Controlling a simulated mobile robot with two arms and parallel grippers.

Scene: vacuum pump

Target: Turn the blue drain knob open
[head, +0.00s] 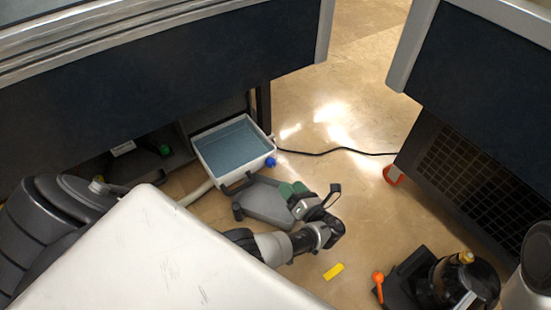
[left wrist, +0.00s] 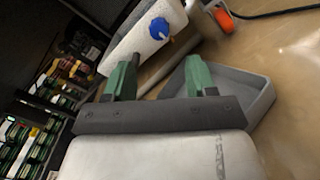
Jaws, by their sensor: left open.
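The blue drain knob (head: 270,162) sits on the lower right corner of a white tank (head: 205,160) filled with bluish liquid. In the left wrist view the blue knob (left wrist: 159,28) stands out from the tank's white wall (left wrist: 140,42), beyond the fingertips. My left gripper (head: 293,188) is open, with green fingers and nothing between them. It is just below and right of the knob in the head view, apart from it. In the left wrist view the left gripper (left wrist: 160,75) has its fingers spread, with the knob roughly in line with the gap. My right gripper does not show.
A grey tray (head: 262,207) lies on the floor below the tank; it also shows in the left wrist view (left wrist: 255,98). A black cable (head: 340,151) crosses the floor. A yellow piece (head: 333,271) and an orange-handled item (head: 378,283) lie lower right. Dark cabinets flank the floor.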

